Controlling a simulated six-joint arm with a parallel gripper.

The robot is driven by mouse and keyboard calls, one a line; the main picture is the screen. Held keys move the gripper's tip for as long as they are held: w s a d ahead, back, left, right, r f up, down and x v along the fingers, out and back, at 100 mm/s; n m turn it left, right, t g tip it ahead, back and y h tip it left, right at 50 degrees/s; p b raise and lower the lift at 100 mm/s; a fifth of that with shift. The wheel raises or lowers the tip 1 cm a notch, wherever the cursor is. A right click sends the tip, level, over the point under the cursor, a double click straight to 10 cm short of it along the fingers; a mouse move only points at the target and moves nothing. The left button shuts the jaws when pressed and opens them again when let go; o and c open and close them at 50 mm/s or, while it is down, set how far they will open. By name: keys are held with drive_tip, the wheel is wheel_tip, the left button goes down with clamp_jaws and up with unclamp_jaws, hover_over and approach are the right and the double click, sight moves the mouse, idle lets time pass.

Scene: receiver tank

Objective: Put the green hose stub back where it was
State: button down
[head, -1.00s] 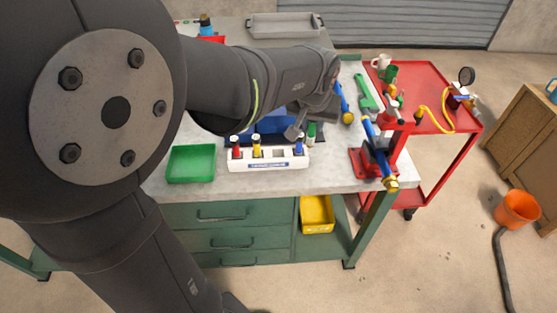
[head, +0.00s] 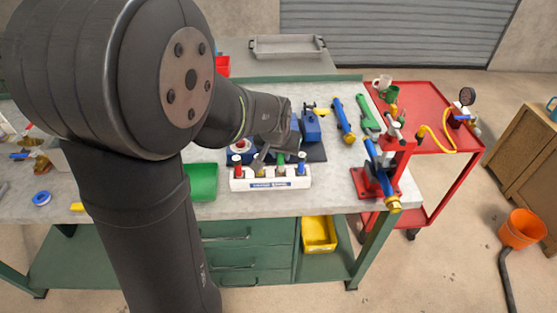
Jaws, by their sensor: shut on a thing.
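The white rack (head: 240,184) stands near the front edge of the bench. It holds a red-capped stub (head: 237,160) at its left end, a yellow stub (head: 260,172) and a blue-capped stub (head: 298,165) at its right end. The green hose stub (head: 280,160) is upright between the yellow and blue ones, at the third place. My gripper (head: 268,163) is shut on the green stub; one finger shows at its left, over the yellow stub. I cannot tell whether the green stub's lower end is in the hole or just above it.
A green tray (head: 203,182) is left of the rack. A blue vise (head: 311,127) on a dark mat stands behind it. A red pump-like tool (head: 372,180) stands at the bench's right end. A red cart (head: 425,95) is further right.

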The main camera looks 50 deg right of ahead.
sight(280, 159)
drive_tip(key=shift+f, duration=1.8)
drive_tip(key=c, duration=1.2)
unclamp_jaws()
drive_tip(key=shift+f, duration=0.15)
drive_tip(key=shift+c, duration=0.2)
drive_tip(key=v, duration=1.2)
drive_tip(key=shift+r, duration=0.2)
drive_tip(key=shift+f, duration=0.1)
drive_tip(key=x, duration=1.2)
